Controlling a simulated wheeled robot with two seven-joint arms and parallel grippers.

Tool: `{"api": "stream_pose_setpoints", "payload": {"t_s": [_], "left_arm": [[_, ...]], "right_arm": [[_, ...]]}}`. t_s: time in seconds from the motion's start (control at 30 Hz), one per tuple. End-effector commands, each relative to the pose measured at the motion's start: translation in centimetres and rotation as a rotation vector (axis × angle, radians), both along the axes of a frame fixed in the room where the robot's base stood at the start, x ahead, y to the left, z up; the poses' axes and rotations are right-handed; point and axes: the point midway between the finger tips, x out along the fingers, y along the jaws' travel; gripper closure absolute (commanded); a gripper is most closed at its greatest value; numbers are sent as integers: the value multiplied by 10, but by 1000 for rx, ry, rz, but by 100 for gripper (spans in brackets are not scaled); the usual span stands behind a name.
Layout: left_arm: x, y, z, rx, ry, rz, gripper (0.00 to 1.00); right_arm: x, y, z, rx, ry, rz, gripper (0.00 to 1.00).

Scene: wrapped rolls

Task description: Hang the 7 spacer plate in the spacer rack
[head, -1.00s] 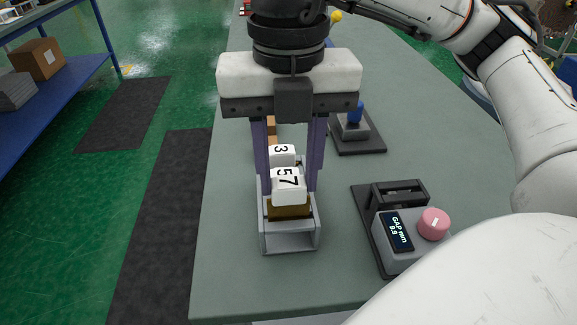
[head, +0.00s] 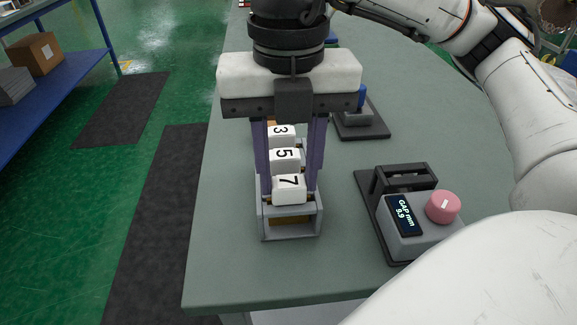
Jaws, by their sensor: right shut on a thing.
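The 7 spacer plate (head: 289,190) has a white tab marked 7 and a brass-coloured lower part. It is at the front of the grey spacer rack (head: 290,237), its lower part between the rack's side walls. My right gripper (head: 289,193) points down, its purple fingers either side of the white tab, shut on the 7 plate. The 5 plate (head: 285,160) and the 3 plate (head: 281,135) stand in a row behind it. Whether the 7 plate rests on the rack cannot be told. My left gripper is not in view.
Right of the rack stands a grey device with a GAP mm display (head: 403,215) and a pink knob (head: 443,207). A dark-based fixture (head: 362,122) is further back. The bench (head: 240,275) is clear left and in front of the rack.

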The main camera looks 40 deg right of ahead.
Motion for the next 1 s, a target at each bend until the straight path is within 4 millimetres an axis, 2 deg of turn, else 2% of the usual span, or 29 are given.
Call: {"api": "stream_pose_setpoints", "payload": {"t_s": [0.07, 0.1, 0.2, 0.57, 0.67, 0.87, 1.0], "left_arm": [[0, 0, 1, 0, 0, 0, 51], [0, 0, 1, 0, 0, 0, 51], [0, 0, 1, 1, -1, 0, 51], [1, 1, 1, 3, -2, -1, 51], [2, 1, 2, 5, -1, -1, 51], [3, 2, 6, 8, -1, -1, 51], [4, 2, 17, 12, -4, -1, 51]], "right_arm": [[0, 0, 1, 1, -1, 0, 100], [0, 0, 1, 1, -1, 0, 61], [0, 0, 1, 1, -1, 0, 44], [0, 0, 5, 0, 0, 0, 43], [1, 1, 17, 2, -3, 1, 43], [1, 1, 57, 2, -4, 2, 43], [0, 0, 85, 1, -4, -2, 43]]}}
